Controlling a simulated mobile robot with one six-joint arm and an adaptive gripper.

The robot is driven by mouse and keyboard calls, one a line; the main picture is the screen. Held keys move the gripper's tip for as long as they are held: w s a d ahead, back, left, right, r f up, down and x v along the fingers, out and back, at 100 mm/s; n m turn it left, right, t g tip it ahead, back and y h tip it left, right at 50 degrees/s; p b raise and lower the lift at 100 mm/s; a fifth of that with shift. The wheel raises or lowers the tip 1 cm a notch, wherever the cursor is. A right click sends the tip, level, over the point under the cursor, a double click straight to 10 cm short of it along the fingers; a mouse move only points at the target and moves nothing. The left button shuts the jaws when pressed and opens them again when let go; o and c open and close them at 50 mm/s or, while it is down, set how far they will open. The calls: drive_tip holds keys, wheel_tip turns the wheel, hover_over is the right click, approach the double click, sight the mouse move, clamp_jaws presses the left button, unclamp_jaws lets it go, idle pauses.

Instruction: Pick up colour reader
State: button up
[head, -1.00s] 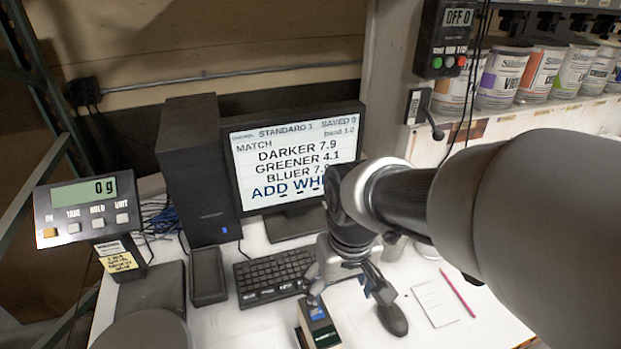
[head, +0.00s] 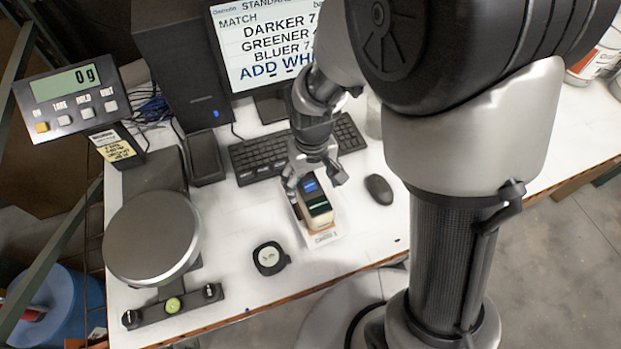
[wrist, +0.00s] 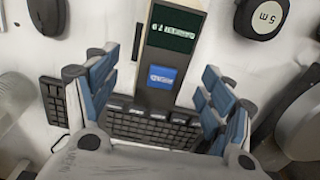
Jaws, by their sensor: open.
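The colour reader (head: 316,203) is a dark-topped block with a pale body, a green display and a blue label. It sits in a pale holder or card (head: 325,238) near the front of the white table. In the wrist view the colour reader (wrist: 170,48) is upper centre, its display and blue label facing me. My gripper (head: 315,181) is open at the reader's far end. In the wrist view my gripper (wrist: 160,75) has one blue-padded finger on each side of the reader, with gaps showing. I cannot tell the remaining height.
A keyboard (head: 255,158) lies behind the reader, and a mouse (head: 378,189) to its right. A round tape measure (head: 269,258) lies at its front left. A scale with a round pan (head: 152,238) stands left. A monitor (head: 262,45) stands behind.

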drive_tip(key=f, duration=0.1)
drive_tip(key=f+b, duration=0.1)
drive_tip(key=f, duration=0.3)
drive_tip(key=shift+s, duration=0.4)
drive_tip(key=shift+f+b, duration=0.3)
drive_tip(key=shift+f, duration=0.1)
drive_tip(key=shift+c, duration=0.5)
